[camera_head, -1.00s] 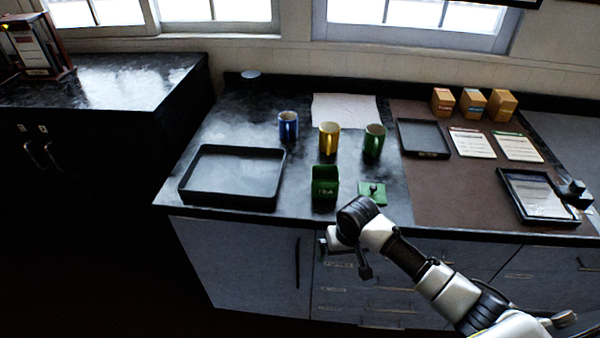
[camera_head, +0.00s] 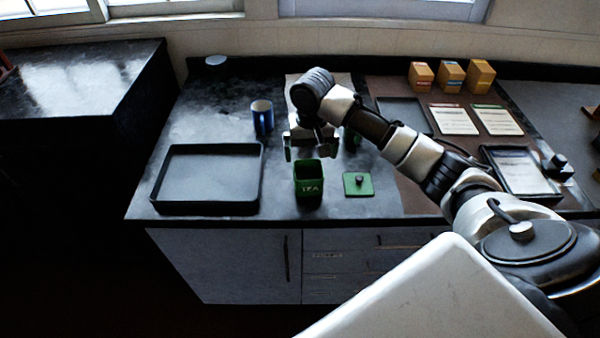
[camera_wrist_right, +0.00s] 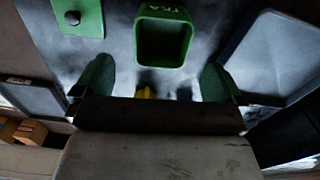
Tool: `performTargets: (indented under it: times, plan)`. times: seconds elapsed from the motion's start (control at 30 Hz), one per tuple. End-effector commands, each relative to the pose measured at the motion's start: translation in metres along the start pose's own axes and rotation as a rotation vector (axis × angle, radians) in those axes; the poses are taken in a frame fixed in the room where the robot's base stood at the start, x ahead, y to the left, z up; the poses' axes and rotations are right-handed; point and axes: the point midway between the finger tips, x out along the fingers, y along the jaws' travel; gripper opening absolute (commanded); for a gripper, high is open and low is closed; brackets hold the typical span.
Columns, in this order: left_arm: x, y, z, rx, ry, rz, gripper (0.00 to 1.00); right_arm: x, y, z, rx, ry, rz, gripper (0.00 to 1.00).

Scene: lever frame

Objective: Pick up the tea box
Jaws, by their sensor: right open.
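The green tea box (camera_head: 308,188) stands upright and open-topped on the dark counter, right of the black tray. It also shows in the right wrist view (camera_wrist_right: 165,60), its inside looking empty. Its green lid (camera_head: 357,190) with a dark knob lies flat to its right, apart from it. My right gripper (camera_head: 311,152) is open and empty, above and just behind the box in the head view. In the right wrist view its two fingers (camera_wrist_right: 156,80) are spread wide, with the box beyond them and neither finger seen touching it. My left gripper is not in view.
The black tray (camera_head: 205,183) lies left of the box. A blue mug (camera_head: 262,118) stands behind; a green mug (camera_head: 352,141) is mostly hidden by my arm. A yellow mug (camera_wrist_right: 144,92) barely shows in the wrist view. Small boxes (camera_head: 451,77) stand at the back right.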

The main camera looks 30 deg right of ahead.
Motion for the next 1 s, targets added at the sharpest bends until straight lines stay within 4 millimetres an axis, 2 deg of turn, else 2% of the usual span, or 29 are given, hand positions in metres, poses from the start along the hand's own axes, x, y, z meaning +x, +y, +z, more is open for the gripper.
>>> performTargets:
  times: [0.3, 0.47, 0.73, 0.83, 1.0]
  plan:
    - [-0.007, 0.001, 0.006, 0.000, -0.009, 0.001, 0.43, 0.045, 0.000, 0.000, 0.005, -0.005, 0.001, 1.00]
    - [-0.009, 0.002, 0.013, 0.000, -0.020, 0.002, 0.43, 0.055, 0.000, -0.001, 0.004, -0.003, 0.002, 1.00]
    - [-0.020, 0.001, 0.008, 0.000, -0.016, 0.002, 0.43, 0.093, -0.003, -0.005, 0.004, -0.004, 0.003, 1.00]
    - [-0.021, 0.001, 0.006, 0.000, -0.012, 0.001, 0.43, 0.102, -0.004, -0.005, 0.004, -0.003, 0.002, 1.00]
    - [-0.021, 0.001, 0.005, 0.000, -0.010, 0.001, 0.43, 0.105, -0.004, -0.005, 0.003, -0.001, 0.001, 1.00]
